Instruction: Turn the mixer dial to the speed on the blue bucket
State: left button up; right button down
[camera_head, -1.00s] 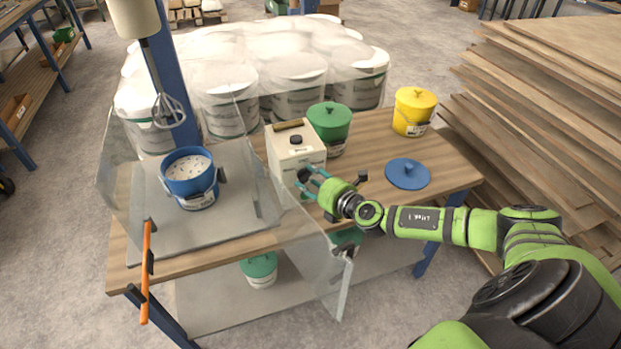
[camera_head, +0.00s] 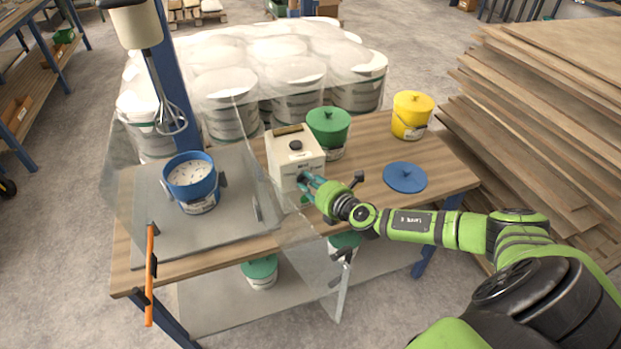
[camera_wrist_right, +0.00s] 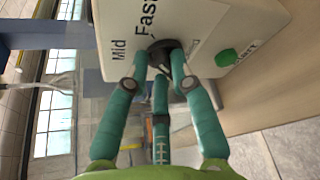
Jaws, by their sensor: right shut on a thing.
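The white mixer control box (camera_head: 290,160) stands on the wooden bench and also fills the top of the right wrist view (camera_wrist_right: 210,30). Its dark dial (camera_wrist_right: 165,50) is on the front face, with "Mid" and "Fast" printed beside it. My right gripper (camera_head: 306,182) is at that face, its teal fingers (camera_wrist_right: 160,72) closed around the dial. The fingers partly hide the dial, so its pointer is unclear. The blue bucket (camera_head: 198,197) stands open under the mixer whisk (camera_head: 170,118), with pale speckled contents. Its label is too small to read. My left gripper does not show.
A green button (camera_wrist_right: 226,58) sits beside the dial. A clear guard panel (camera_head: 315,255) hangs open near my right gripper. A green bucket (camera_head: 328,128), a yellow bucket (camera_head: 411,118) and a blue lid (camera_head: 405,178) are on the bench. Stacked boards (camera_head: 540,110) stand at the right.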

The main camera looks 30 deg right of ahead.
jog(key=n+h+p, duration=0.1)
jog(key=n+p, duration=0.1)
jog(key=p, duration=0.1)
jog(key=a+n+g+h+p, duration=0.1)
jog(key=n+p, duration=0.1)
jog(key=p, duration=0.2)
jog(key=n+h+p, duration=0.1)
jog(key=n+p, duration=0.1)
jog(key=p, duration=0.1)
jog(key=shift+s+a+f+g+h+p, duration=0.2)
jog(key=shift+f+g+h+p, duration=0.1)
jog(key=shift+f+g+p, duration=0.1)
jog(key=shift+f, duration=0.1)
jog(key=c, duration=1.2)
grip_release()
jog(key=shift+o, duration=0.4)
jog(key=shift+w+d, duration=0.2)
jog(key=shift+r, duration=0.2)
